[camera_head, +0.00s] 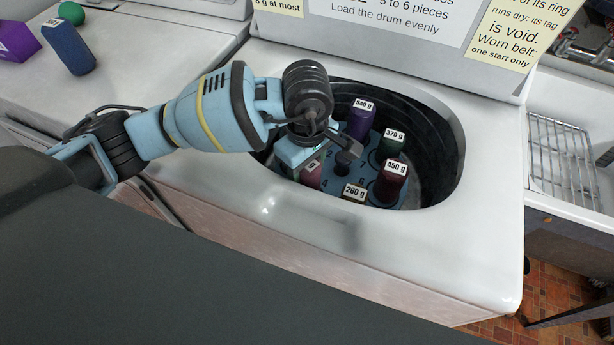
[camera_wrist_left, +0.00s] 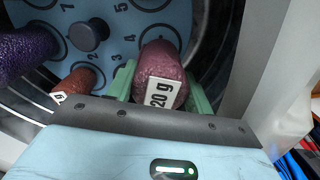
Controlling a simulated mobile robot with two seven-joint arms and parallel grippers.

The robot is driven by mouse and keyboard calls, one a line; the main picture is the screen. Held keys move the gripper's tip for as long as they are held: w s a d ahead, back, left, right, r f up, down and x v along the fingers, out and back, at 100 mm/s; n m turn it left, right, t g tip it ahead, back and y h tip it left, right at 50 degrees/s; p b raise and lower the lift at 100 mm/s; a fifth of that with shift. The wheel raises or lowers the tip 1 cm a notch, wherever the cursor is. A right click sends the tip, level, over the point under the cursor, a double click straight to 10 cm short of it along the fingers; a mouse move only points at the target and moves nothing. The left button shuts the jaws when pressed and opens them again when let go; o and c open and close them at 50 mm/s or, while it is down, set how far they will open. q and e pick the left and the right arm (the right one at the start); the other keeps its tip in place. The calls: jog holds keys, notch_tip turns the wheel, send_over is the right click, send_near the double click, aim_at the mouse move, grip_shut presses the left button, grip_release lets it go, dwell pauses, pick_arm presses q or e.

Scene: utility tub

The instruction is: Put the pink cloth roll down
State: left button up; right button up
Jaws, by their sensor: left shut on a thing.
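My left gripper (camera_wrist_left: 165,88) reaches down into the open tub from the left, its green fingers on either side of the pink cloth roll (camera_wrist_left: 160,68). In the head view the pink roll (camera_head: 313,176) shows partly below my left gripper (camera_head: 300,160), in the near left of the tub. It is over the blue numbered plate (camera_wrist_left: 122,50), near the number 4; I cannot tell whether it touches the plate. My right gripper is out of view.
Blue (camera_head: 68,48), purple and green objects lie at the upper left.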

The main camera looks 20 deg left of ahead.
pick_arm(q)
jog(key=shift+f, duration=1.85)
jog(key=shift+f, duration=0.1)
jog(key=o, duration=1.3)
notch_tip(320, 180, up, 12)
jog(key=shift+r, duration=0.1)
